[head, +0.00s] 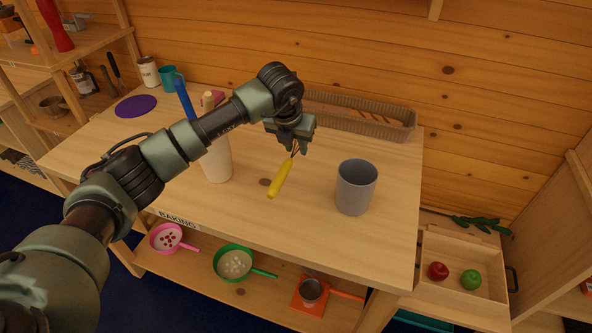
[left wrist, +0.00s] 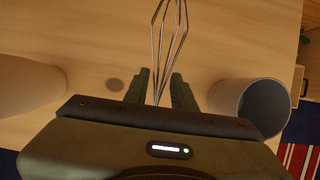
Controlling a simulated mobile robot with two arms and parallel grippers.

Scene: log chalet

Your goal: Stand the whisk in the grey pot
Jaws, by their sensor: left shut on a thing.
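The whisk has a yellow handle (head: 279,180) and thin metal wires (left wrist: 168,45). My left gripper (head: 293,143) is shut on the whisk near its wires and holds it above the table, with the yellow handle slanting down to the left in the head view. In the left wrist view the wires rise from between the fingers (left wrist: 158,88), and the handle is hidden. The grey pot (head: 356,190) stands upright on the table, right of the whisk and apart from it. Its open rim also shows in the left wrist view (left wrist: 262,105). My right gripper is not in view.
A cream container (head: 217,163) with a blue-handled utensil (head: 185,99) stands left of the whisk, partly behind my arm. A wicker basket (head: 385,123) lies along the back. A purple disc (head: 135,106) and cups are at the back left. Pans sit on the shelf below.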

